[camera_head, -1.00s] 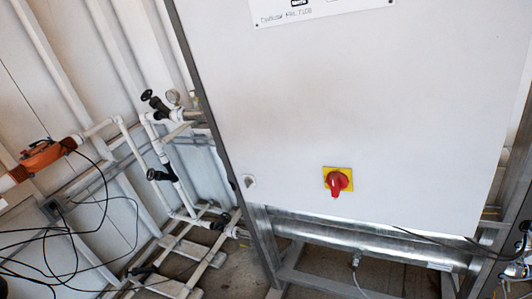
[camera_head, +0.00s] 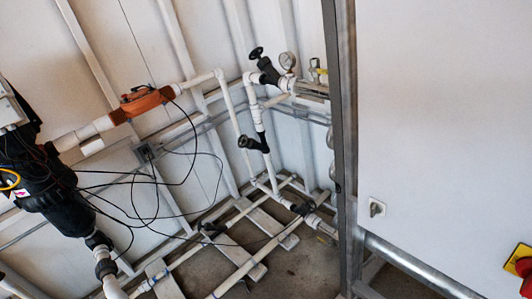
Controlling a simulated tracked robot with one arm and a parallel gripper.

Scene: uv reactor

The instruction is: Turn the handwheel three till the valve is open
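Several black handwheels sit on the white pipework left of the cabinet, and I cannot tell which is handwheel three. One black handwheel (camera_head: 256,53) is at the top of the pipes, beside a round gauge. Another black handwheel (camera_head: 244,142) is lower on the upright pipe. Dark valve parts (camera_head: 303,208) show low on the pipes near the floor, and more (camera_head: 213,228) to their left. Whether any valve is open or shut cannot be seen. My gripper is not in view.
A white cabinet (camera_head: 440,130) with a grey frame post (camera_head: 345,130) fills the right side. A red switch (camera_head: 525,270) is at lower right. An orange flow device (camera_head: 140,100), loose black cables (camera_head: 155,182) and a black housing (camera_head: 50,185) are at left. Low pipes and supports cross the floor.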

